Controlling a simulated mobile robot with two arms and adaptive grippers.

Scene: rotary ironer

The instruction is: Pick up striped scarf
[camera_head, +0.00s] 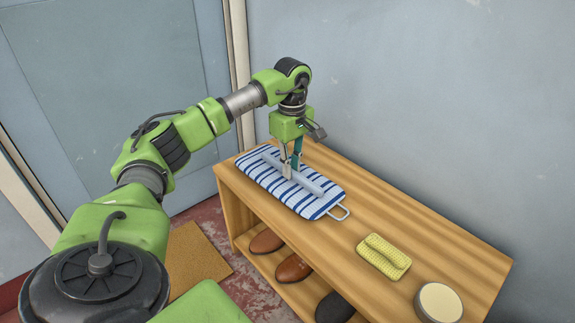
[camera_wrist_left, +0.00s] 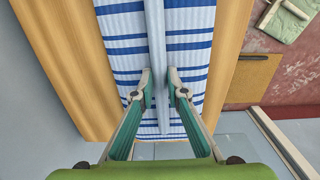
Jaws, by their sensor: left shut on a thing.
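The striped scarf (camera_head: 304,206) is a flat blue-and-white padded shape on top of the wooden bench. A pale grey ridge (camera_head: 311,184) runs lengthwise along it, and a small wire loop (camera_head: 340,212) sticks out at its near right end. My left gripper (camera_head: 291,173) points down over its middle and is shut on the ridge. In the left wrist view, the fingertips (camera_wrist_left: 160,88) stand on either side of the ridge (camera_wrist_left: 155,30), with the stripes (camera_wrist_left: 120,50) below. The scarf still appears to rest on the bench. My right gripper is not in view.
The wooden bench (camera_head: 400,215) also bears a yellow folded cloth (camera_head: 384,257) and a round pale-topped tin (camera_head: 439,302). Several shoes, including a brown one (camera_head: 293,268), sit on the shelf below. A wall stands close behind. A brown mat (camera_head: 195,257) lies on the floor.

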